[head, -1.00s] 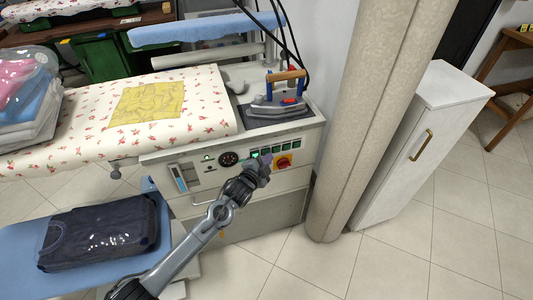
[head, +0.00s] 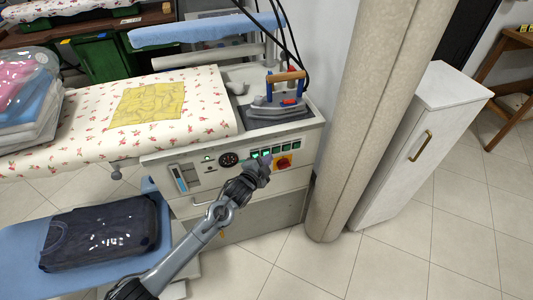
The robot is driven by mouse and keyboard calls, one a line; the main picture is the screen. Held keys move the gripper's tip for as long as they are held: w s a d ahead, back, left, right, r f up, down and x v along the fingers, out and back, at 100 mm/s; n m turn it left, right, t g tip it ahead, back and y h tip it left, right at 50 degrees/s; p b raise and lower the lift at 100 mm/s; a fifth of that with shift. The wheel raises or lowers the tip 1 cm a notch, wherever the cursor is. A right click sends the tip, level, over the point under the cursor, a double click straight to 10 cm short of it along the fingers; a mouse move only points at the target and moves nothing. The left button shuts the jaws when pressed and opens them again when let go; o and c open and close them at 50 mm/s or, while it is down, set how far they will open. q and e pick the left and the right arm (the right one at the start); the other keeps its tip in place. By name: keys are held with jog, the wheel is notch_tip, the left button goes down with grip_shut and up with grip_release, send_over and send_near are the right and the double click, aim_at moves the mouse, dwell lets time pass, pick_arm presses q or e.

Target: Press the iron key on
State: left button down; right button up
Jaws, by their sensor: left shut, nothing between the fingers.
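The ironing station's control panel (head: 204,172) faces me, with a row of green keys (head: 287,147) at its upper right. Several of the keys look lit. A red rotary switch on a yellow plate (head: 283,162) sits below the row. My left gripper (head: 264,162) is shut and empty, with its tips at the left part of the key row. The tips cover part of the panel there, and I cannot tell whether they touch a key. The iron (head: 272,105) rests on its stand above the panel. My right gripper is not in view.
A flowered ironing board (head: 90,130) with a yellow cloth (head: 148,102) extends left. Bagged folded clothes (head: 25,95) lie at far left, and a dark bagged garment (head: 98,232) lies on a blue surface below. A column (head: 375,120) and a white cabinet (head: 420,140) stand to the right.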

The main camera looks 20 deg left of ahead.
pick_arm(q)
jog(key=shift+s+d, duration=0.15)
jog(key=shift+s, duration=0.05)
jog(key=shift+d, duration=0.1)
jog(key=s+d+p, duration=0.3)
jog(key=s+p, duration=0.1)
jog(key=p, duration=0.1)
jog(key=shift+s+d, duration=0.35)
jog(key=shift+d, duration=0.05)
dwell(0.6)
